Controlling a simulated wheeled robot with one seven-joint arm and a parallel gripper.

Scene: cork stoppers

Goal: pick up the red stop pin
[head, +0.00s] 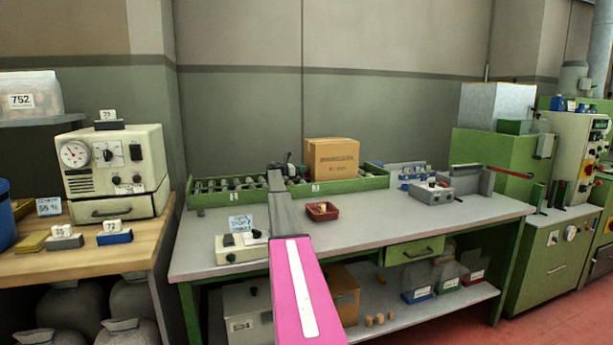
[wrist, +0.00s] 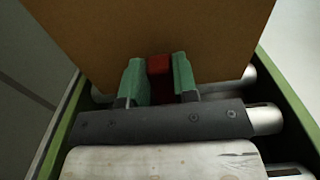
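The red stop pin (wrist: 160,66) is a small red block that stands close in front of the cardboard box in the wrist view. My gripper (wrist: 160,72) has its two green fingers drawn in on either side of the pin, and the pin fills the gap between them. The gripper appears shut on it. The lower part of the pin is in shadow. In the head view my gripper (head: 288,168) is at the roller conveyor, left of the box, and I cannot make out the pin there.
The cardboard box (head: 331,159) sits on the green-sided roller conveyor (head: 353,190) at the back of the grey workbench (head: 400,226). A small red tray (head: 322,211) lies on the bench in front. A control box (head: 241,248) stands at the bench's left front. The bench's middle right is mostly clear.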

